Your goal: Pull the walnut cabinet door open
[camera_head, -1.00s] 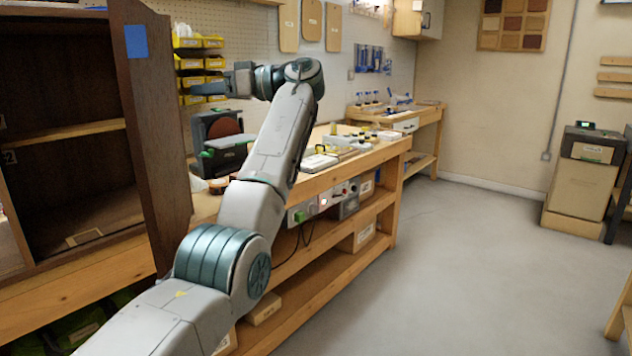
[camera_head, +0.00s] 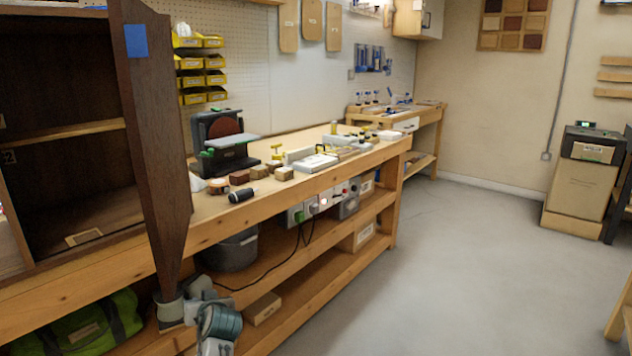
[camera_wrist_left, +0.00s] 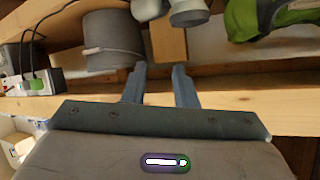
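The walnut cabinet (camera_head: 70,97) stands at the left of the head view, its dark shelved inside exposed. Its door (camera_head: 160,140), with a blue patch near the top, stands swung out from the cabinet's right side. No handle shows on it. Part of my left arm (camera_head: 220,322) shows low in the head view, near the door's lower end; I cannot tell whether they touch. In the left wrist view my left gripper (camera_wrist_left: 160,70) has its fingers apart with nothing between them, in front of the bench's lower shelves. My right gripper is out of view.
A bench (camera_head: 300,195) runs back to the right, with a sander (camera_head: 224,140) and small blocks on top. Below are a grey bucket (camera_head: 232,250), a green bag (camera_head: 85,335) and a loose block (camera_head: 262,308).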

